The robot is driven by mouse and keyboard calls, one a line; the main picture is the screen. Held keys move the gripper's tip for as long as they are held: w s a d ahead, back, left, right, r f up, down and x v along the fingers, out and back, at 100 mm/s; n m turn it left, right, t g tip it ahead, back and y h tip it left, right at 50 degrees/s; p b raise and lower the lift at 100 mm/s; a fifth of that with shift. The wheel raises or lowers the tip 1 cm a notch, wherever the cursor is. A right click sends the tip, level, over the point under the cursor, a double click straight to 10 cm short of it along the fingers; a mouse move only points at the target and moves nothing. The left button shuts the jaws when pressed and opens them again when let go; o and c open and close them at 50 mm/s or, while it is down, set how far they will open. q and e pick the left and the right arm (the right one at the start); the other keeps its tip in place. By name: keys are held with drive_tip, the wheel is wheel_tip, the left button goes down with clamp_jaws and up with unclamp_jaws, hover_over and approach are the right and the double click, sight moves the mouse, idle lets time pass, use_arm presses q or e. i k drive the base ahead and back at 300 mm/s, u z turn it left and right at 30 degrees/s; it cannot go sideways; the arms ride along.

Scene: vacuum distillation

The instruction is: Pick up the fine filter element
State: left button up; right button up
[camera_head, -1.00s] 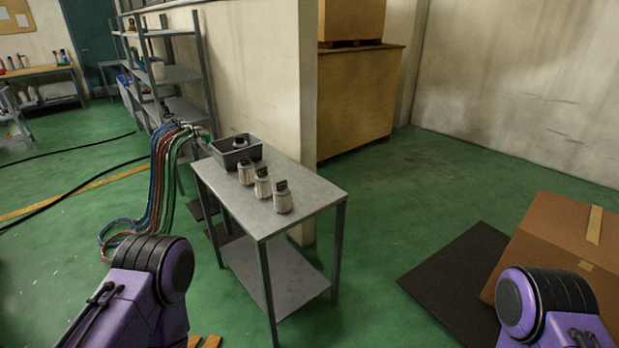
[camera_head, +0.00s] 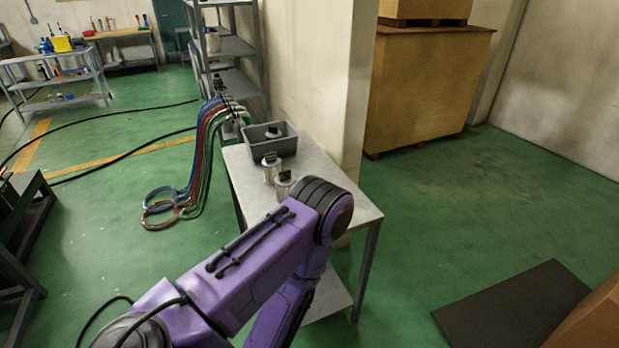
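Two pale cylindrical filter elements with dark tops stand upright on a grey metal table (camera_head: 245,178): one nearer the bin (camera_head: 270,170) and one closer to me (camera_head: 283,187), partly covered by my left arm. Another similar piece with a dark top (camera_head: 273,134) sits in the grey bin (camera_head: 284,148) at the table's far end. I cannot tell which is the fine filter element. My purple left arm reaches up from the lower left and its elbow covers the near part of the table. Neither of my grippers is in view.
Blue, red and green hoses (camera_head: 207,150) hang beside the table's far left corner. A wall (camera_head: 318,90) runs close behind the table. A dark mat (camera_head: 512,305) and a cardboard box (camera_head: 597,322) lie at lower right. Green floor is open between.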

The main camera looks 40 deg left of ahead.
sight(284, 181)
drive_tip(key=u, duration=0.35)
drive_tip(key=i, duration=0.85)
drive_tip(key=u, duration=0.6)
